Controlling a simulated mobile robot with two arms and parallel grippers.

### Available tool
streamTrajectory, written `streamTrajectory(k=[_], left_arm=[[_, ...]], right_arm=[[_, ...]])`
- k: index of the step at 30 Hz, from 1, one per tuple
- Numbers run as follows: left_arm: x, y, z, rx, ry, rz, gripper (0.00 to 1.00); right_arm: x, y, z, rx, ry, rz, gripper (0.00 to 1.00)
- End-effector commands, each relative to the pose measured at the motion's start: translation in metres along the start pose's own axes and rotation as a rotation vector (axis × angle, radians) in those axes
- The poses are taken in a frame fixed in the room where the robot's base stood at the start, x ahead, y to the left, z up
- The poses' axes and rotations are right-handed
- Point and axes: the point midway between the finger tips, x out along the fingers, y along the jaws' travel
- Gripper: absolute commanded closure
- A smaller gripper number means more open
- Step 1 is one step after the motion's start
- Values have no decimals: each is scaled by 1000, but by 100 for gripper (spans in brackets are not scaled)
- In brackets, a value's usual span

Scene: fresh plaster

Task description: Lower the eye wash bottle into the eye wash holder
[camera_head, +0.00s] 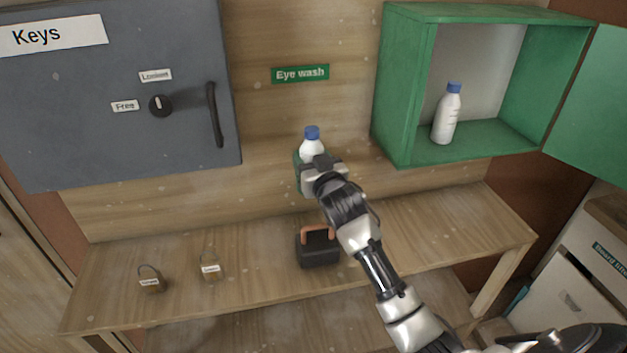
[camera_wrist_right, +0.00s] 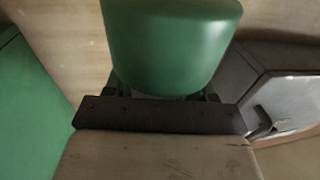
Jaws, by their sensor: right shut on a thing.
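The eye wash bottle (camera_head: 311,146), white with a blue cap, stands about upright in front of the wall, below the green "Eye wash" sign (camera_head: 300,73). My right gripper (camera_head: 319,165) is shut on it, below the cap, and hides its lower part. The green eye wash holder (camera_head: 298,174) shows to the left of the gripper. In the right wrist view the green holder (camera_wrist_right: 172,45) fills the top middle, right at the fingers (camera_wrist_right: 160,95). How deep the bottle sits in it is hidden. My left gripper is not in view.
A grey key cabinet (camera_head: 110,100) hangs on the left. An open green cabinet (camera_head: 398,90) on the right holds a second white bottle (camera_head: 446,115). The wooden bench (camera_head: 430,235) below carries two padlocks (camera_head: 151,280) and a dark box with an orange handle (camera_head: 318,250).

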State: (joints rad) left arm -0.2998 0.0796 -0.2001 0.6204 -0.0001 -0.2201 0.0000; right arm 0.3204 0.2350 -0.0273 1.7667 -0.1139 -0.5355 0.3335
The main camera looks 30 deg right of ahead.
Motion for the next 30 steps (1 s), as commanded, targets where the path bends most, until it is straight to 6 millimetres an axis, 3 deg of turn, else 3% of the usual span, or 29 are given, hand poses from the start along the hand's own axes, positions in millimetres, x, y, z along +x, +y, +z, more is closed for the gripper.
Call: streamTrajectory(k=[1, 6, 19, 30], left_arm=[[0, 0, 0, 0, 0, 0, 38], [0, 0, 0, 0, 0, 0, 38], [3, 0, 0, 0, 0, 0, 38], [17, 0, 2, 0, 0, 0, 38]], right_arm=[[0, 0, -1, 0, 2, 0, 41], [0, 0, -1, 0, 1, 0, 15], [-10, 0, 2, 0, -1, -1, 14], [-75, 0, 3, 0, 0, -1, 14]])
